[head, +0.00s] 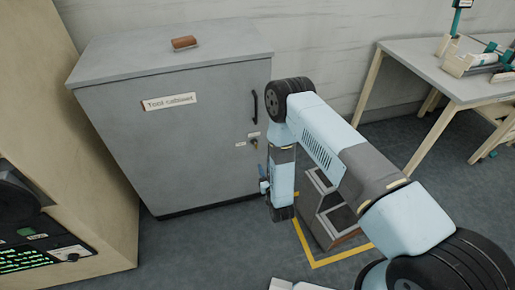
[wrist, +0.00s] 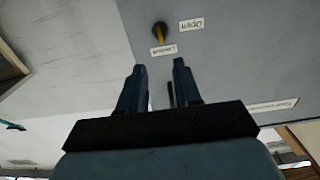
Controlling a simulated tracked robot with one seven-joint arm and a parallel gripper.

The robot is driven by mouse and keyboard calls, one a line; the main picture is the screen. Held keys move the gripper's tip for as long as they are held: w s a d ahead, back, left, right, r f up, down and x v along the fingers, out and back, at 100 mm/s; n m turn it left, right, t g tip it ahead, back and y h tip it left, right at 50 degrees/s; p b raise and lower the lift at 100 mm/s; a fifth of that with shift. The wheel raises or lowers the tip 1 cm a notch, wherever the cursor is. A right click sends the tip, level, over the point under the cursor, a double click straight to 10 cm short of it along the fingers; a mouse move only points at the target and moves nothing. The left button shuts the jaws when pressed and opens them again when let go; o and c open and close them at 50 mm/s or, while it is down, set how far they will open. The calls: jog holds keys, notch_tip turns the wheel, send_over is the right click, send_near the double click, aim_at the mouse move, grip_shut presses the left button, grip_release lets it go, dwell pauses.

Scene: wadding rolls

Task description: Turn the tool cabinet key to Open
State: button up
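The grey tool cabinet (head: 190,140) stands against the wall with a "Tool cabinet" label on its front. Its key (head: 254,144) sits low right on the front, beside two small labels unreadable in the head view. In the wrist view, which is rotated, the key (wrist: 160,31) has a yellow part pointing toward the "Locked" label (wrist: 164,50). The "Open" label (wrist: 191,24) is to its right, turned sideways. My gripper (wrist: 161,68) is open and empty, its fingers apart from the key. In the head view my gripper (head: 264,187) is below the key, near the cabinet front.
A dark handle (head: 255,107) is above the key. A brown roll-like object (head: 185,42) lies on the cabinet top. A grey bin-like unit (head: 328,210) stands on the floor behind my arm. A workbench (head: 440,75) is at right, a beige console (head: 75,160) at left.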

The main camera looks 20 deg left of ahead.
jog(key=x, duration=1.3)
jog(key=shift+w+a, duration=0.1)
jog(key=shift+w, duration=0.2)
jog(key=shift+c, duration=0.3)
grip_shut()
